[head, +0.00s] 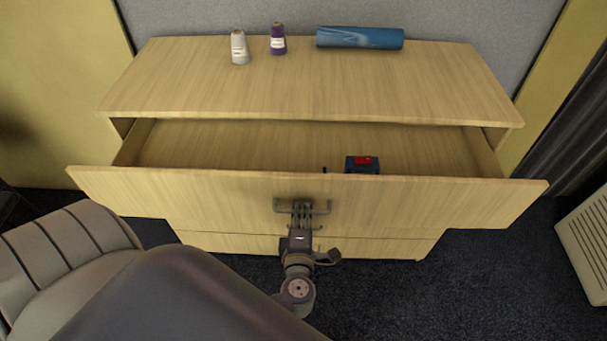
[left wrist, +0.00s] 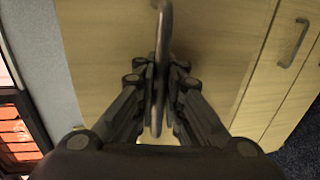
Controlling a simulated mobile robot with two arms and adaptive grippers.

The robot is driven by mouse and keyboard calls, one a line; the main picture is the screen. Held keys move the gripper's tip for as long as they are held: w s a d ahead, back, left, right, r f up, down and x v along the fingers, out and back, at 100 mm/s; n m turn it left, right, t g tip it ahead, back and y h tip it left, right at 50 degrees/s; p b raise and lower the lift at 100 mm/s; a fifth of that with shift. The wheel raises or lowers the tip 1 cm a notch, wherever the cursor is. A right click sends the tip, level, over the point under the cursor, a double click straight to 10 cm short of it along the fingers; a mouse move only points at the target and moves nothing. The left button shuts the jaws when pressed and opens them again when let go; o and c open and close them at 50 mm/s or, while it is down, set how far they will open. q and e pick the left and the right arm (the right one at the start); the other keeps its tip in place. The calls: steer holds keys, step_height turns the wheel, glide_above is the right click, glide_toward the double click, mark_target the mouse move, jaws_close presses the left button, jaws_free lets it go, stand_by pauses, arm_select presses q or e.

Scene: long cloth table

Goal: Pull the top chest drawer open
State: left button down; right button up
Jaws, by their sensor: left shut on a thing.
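The wooden chest (head: 290,80) stands against a grey panel. Its top drawer (head: 180,198) is pulled out well past the chest front, and the inside shows. My left gripper (head: 302,212) is at the middle of the drawer front, shut on the top drawer's bar handle (head: 325,206). In the left wrist view the handle (left wrist: 163,50) runs between the two fingers of the gripper (left wrist: 158,95). A small blue and red object (head: 362,164) is inside the drawer near its front. My right gripper is not in view.
A white spool (head: 239,47), a purple spool (head: 278,39) and a blue roll (head: 360,38) are on the chest top. A lower drawer front (head: 390,246) is shut below. A pale slatted unit (head: 585,242) stands at the right. Dark carpet lies in front.

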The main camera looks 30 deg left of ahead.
arm_select(q)
steer(key=f+v, duration=0.1)
steer(key=v, duration=0.6)
steer(key=shift+s, duration=0.2)
steer(key=shift+f, duration=0.1)
steer(key=c, duration=2)
jaws_free()
steer(key=v, duration=1.2)
